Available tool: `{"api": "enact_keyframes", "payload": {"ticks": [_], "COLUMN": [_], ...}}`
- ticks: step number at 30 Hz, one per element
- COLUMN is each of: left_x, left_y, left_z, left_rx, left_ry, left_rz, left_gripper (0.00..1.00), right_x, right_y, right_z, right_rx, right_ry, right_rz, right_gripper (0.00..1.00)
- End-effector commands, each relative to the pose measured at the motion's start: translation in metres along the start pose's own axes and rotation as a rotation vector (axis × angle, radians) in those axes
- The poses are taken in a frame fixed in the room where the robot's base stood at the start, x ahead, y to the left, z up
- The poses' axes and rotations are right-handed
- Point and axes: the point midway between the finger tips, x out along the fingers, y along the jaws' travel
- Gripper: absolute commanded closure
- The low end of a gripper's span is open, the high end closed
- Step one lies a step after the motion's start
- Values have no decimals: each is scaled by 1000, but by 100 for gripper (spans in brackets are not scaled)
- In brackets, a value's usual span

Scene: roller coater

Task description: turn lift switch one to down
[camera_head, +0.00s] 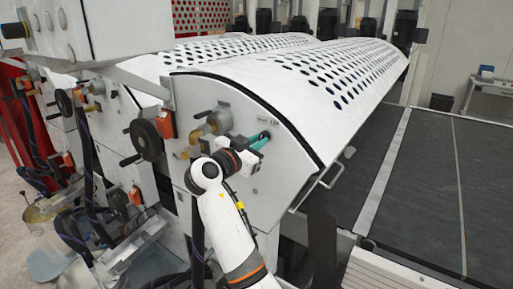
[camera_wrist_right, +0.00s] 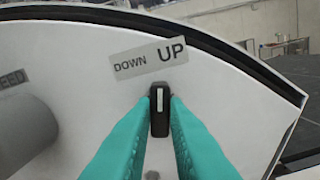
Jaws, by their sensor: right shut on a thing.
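The lift switch (camera_wrist_right: 160,112) is a small black knob with a white mark, on the white curved side panel of the machine. In the right wrist view its mark points about straight up in the picture, below a label (camera_wrist_right: 148,58) reading DOWN on the left and UP on the right. My right gripper (camera_head: 261,140) has teal fingers; in the wrist view (camera_wrist_right: 160,122) they are shut on the knob from both sides. In the head view the gripper and its fingers largely hide the switch. My left gripper is not in view.
A grey cylinder (camera_wrist_right: 22,130) sticks out left of the switch, near a label ending in EED. In the head view a black handwheel (camera_head: 147,139) and brass fittings (camera_head: 193,150) are left of the gripper. A dark conveyor bed (camera_head: 440,190) lies at the right.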

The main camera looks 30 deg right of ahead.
Motion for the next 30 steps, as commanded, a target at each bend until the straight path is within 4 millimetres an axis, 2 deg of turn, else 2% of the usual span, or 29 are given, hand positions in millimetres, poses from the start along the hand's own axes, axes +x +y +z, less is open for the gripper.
{"api": "enact_keyframes", "payload": {"ticks": [1,6,18,30], "left_x": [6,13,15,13], "left_y": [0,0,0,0], "left_z": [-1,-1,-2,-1], "left_rx": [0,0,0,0], "left_ry": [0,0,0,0], "left_rz": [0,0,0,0], "left_gripper": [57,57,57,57], "right_x": [0,0,0,0], "right_y": [0,0,1,1], "right_z": [-3,-2,0,0], "right_rx": [-40,-202,-557,-761], "right_ry": [1,1,0,0], "right_rz": [0,0,-1,0], "right_gripper": [100,100,100,100]}}
